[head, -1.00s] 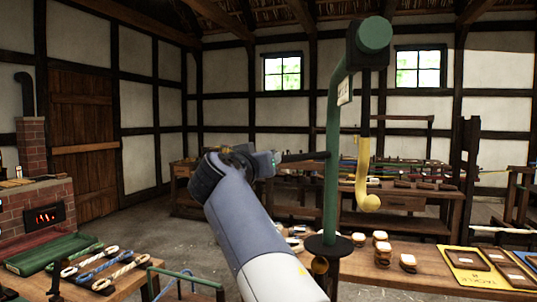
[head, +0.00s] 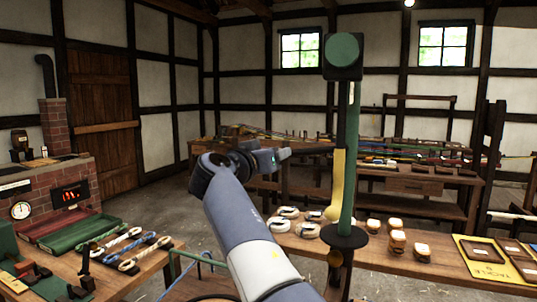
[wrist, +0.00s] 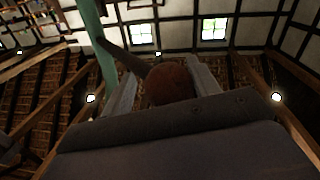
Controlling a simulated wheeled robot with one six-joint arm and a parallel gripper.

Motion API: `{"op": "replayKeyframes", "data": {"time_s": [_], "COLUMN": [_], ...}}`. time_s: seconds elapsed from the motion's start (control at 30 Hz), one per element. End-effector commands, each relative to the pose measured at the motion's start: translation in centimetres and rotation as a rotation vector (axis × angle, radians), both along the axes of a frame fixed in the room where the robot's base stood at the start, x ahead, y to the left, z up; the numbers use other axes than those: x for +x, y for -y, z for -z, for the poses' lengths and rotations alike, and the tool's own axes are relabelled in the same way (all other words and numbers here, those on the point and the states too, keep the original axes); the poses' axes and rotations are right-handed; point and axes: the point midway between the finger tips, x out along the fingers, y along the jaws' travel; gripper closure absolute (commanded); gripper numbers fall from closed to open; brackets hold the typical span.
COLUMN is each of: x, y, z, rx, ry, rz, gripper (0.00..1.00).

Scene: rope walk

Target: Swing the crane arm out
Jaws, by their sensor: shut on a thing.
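In the wrist view, my gripper (wrist: 165,85) is shut on a round brown knob (wrist: 170,82) on the dark bar, with the green post (wrist: 103,55) behind.
Rope coils (head: 285,225) and several tan-and-white pieces (head: 397,240) lie on the bench around the crane. A yellow board (head: 485,262) lies at right. A lit brick stove (head: 70,185) and a table with rope pieces (head: 125,245) are at left.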

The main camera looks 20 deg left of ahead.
Motion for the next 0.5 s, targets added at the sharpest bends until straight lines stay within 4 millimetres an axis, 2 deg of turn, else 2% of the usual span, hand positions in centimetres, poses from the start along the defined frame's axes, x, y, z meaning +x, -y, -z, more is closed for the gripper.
{"op": "replayKeyframes", "data": {"time_s": [0.07,0.1,0.5], "x": [0.39,0.38,-0.07], "y": [0.45,0.44,0.2], "z": [0.15,0.15,0.08], "rx": [-0.003,-0.003,-0.001], "ry": [-0.002,-0.002,0.0], "rz": [0.011,0.011,0.004], "gripper": [0.83,0.39,0.38]}}
